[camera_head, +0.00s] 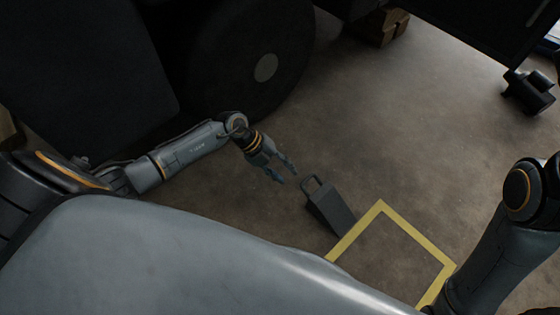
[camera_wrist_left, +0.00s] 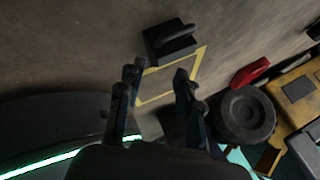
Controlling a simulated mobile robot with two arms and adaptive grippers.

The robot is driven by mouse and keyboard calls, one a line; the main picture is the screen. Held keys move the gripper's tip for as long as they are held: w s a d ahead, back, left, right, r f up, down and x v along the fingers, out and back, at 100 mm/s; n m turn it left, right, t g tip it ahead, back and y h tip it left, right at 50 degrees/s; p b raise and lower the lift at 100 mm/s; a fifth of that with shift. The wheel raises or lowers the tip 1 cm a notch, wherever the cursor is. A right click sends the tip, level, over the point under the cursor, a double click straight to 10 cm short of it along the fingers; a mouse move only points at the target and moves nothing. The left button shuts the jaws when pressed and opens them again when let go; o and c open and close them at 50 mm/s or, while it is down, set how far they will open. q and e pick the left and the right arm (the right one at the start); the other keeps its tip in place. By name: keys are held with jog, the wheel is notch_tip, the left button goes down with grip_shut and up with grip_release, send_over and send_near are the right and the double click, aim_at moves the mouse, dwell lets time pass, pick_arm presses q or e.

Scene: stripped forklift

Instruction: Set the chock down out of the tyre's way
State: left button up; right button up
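The chock (camera_head: 332,210) is a dark grey wedge with a loop handle. It lies on the floor at the left side of a yellow square outline (camera_head: 428,243), mostly outside it and close against or over its line. The wrist view shows the chock (camera_wrist_left: 170,47) beyond my fingertips. My left gripper (camera_head: 284,173) is open and empty, left of the chock's handle and apart from it. Its spread fingers (camera_wrist_left: 158,77) show in the wrist view with nothing between them. The large dark tyre (camera_head: 240,75) with a pale hub stands at the upper left. My right gripper is out of view.
A wooden block (camera_head: 383,27) lies at the back, and a black object (camera_head: 528,92) stands at the upper right. The wrist view also shows a dark wheel (camera_wrist_left: 245,115), a red object (camera_wrist_left: 250,72) and yellow equipment (camera_wrist_left: 296,92). The middle floor is clear.

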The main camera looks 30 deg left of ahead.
pick_arm(q)
jog(key=shift+p+v, duration=0.3)
jog(key=shift+v, duration=0.6)
